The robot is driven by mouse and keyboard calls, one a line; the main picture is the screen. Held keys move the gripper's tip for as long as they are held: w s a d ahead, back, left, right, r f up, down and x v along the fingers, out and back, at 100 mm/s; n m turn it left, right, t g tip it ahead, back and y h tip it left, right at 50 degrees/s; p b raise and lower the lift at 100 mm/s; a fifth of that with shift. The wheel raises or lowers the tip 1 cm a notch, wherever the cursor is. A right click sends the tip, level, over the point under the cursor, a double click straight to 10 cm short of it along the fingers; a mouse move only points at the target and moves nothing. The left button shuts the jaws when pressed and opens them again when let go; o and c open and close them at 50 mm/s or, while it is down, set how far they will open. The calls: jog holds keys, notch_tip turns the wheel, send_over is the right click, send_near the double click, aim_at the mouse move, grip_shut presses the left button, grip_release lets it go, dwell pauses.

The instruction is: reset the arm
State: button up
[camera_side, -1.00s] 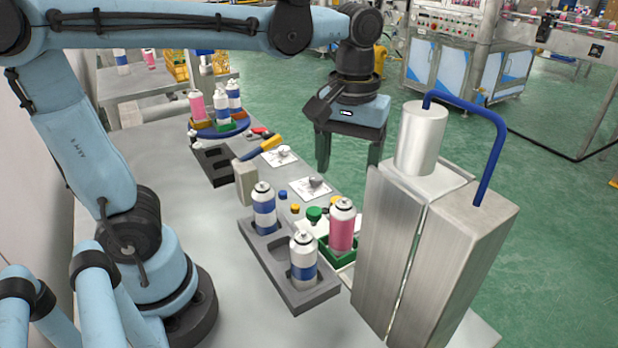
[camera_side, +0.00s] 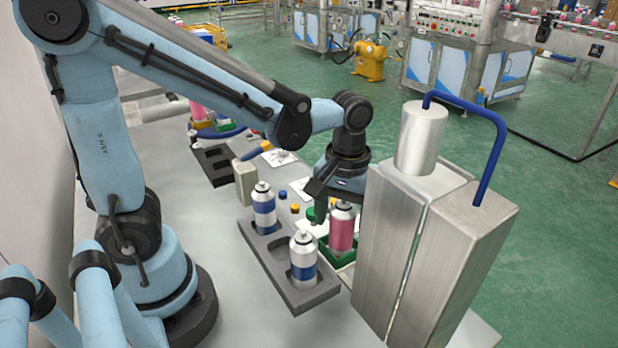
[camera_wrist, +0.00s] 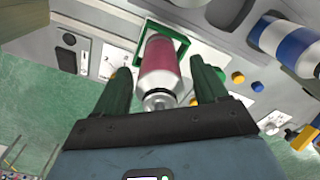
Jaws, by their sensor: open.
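The pink can stands in a green square holder (camera_side: 338,256). In the wrist view my gripper (camera_wrist: 164,82) is open, with one dark green finger on each side of the pink can (camera_wrist: 160,62) in the picture. The can's silver top points toward the gripper. I cannot tell whether the fingers touch it. The green holder (camera_wrist: 184,47) shows beyond the can.
A grey tray (camera_side: 292,293) holds two blue-and-white cans (camera_side: 264,206). A tall metal crimping machine (camera_side: 410,260) with a blue hose (camera_side: 497,140) stands close on the right. Blue and yellow caps (camera_side: 295,209) lie near the tray. A carousel with cans is farther back.

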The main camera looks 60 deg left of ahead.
jog(key=shift+f, duration=0.2)
jog(key=shift+r, duration=0.15)
notch_tip(320, 180, up, 12)
jog(key=shift+r, duration=0.1)
notch_tip(320, 180, down, 13)
jog(key=shift+r, duration=0.15)
notch_tip(320, 180, up, 10)
jog(key=shift+r, duration=0.1)
jog(key=s+a+f, duration=0.4)
jog(key=s+a, duration=0.2)
jog(key=s, duration=0.2)
jog(key=shift+s+f, duration=0.15)
jog(key=shift+s, duration=0.25)
dwell(1.5)
